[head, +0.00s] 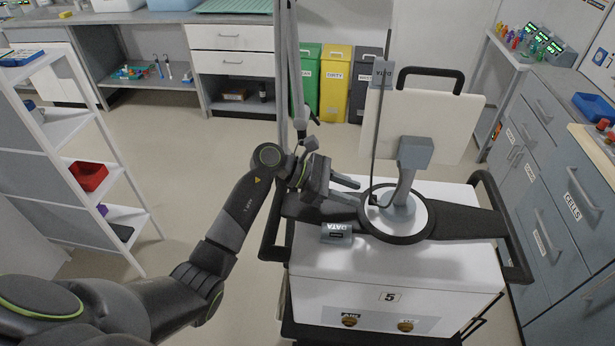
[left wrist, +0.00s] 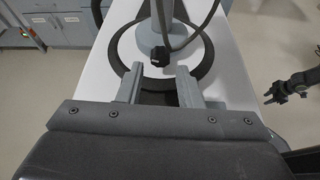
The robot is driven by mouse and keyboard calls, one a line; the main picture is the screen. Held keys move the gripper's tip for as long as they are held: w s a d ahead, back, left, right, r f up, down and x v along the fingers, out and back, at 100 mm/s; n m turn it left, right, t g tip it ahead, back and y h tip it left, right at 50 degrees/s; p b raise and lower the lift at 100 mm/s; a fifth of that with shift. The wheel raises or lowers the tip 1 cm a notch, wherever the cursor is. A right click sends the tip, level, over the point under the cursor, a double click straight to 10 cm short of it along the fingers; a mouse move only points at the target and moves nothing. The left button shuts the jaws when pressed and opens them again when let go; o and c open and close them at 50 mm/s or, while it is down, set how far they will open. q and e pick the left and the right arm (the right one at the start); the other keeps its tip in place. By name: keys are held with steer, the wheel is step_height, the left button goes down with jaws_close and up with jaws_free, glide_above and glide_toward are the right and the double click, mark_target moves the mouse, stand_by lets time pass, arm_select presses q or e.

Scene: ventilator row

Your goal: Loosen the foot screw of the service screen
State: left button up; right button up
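The service screen (head: 425,125) stands on the white cart, its cream back toward me, on a grey post (head: 405,190) with a round black-rimmed base (head: 405,235). Its foot screw is a small black knob (head: 374,199) at the base's left side, also seen in the left wrist view (left wrist: 160,56) at the foot of the post. My left gripper (head: 355,190) is open just left of the knob. In the left wrist view its fingers (left wrist: 157,72) are apart and empty, with the knob just beyond the tips. My right gripper (left wrist: 277,92) hangs clear of the cart, fingers apparently apart.
A black cable (left wrist: 197,25) runs near the post and knob. The cart (head: 400,275) has black side rails. Drawers (head: 550,190) stand to the right, a white shelf (head: 75,150) to the left.

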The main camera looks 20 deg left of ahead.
arm_select(q)
steer(key=b+v, duration=0.4)
steer(key=v, duration=0.9)
steer(key=shift+s+a+r, duration=0.15)
steer(key=shift+s+a, duration=0.05)
steer(key=shift+a, duration=0.1)
